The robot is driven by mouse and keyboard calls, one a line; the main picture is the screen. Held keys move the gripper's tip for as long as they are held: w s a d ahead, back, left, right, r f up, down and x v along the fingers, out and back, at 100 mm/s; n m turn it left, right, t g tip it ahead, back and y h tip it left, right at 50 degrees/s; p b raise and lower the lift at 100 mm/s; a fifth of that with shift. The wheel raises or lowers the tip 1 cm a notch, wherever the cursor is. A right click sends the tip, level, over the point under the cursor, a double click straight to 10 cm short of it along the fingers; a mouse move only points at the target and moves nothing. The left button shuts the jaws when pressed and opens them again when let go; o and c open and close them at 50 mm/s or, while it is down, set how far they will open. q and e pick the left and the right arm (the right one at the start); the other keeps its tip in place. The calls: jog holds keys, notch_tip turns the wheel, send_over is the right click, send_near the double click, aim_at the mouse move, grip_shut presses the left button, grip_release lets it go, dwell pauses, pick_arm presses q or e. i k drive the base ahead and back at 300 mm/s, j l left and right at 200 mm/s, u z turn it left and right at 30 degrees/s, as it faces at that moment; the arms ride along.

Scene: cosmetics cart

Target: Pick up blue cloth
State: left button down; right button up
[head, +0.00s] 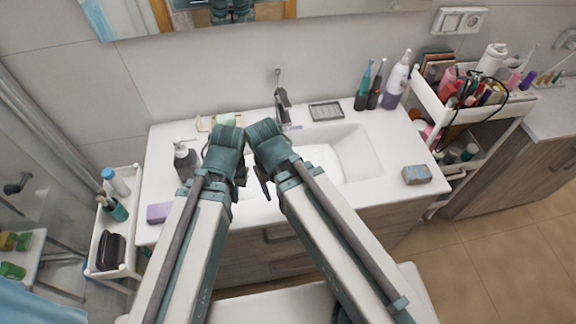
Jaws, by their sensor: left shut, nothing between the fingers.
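A light blue cloth (40,303) shows at the bottom left corner, below a small white shelf. It is cut off by the picture edge, so I see only part of it. My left gripper (240,178) is over the sink area, far to the right of the cloth. It is shut and empty. My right gripper (263,184) is just beside it, mostly hidden by its own wrist, so its jaws cannot be made out. Neither gripper touches the cloth.
The white sink counter (390,205) carries a soap dispenser (185,160), a purple block (160,213), a bluish sponge-like block (417,175) and upright bottles. A narrow white cart (138,225) stands left of it. A loaded cosmetics cart (425,95) stands right. Tiled floor (510,250) is free at right.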

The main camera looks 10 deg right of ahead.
aim_at(420, 174)
jog(key=k+z, duration=0.1)
jog(key=z, duration=0.3)
jog(key=k+j+z, duration=0.1)
jog(key=z, duration=0.25)
jog(key=k+z, duration=0.1)
jog(key=z, duration=0.3)
jog(key=k+z, duration=0.1)
jog(key=z, duration=0.25)
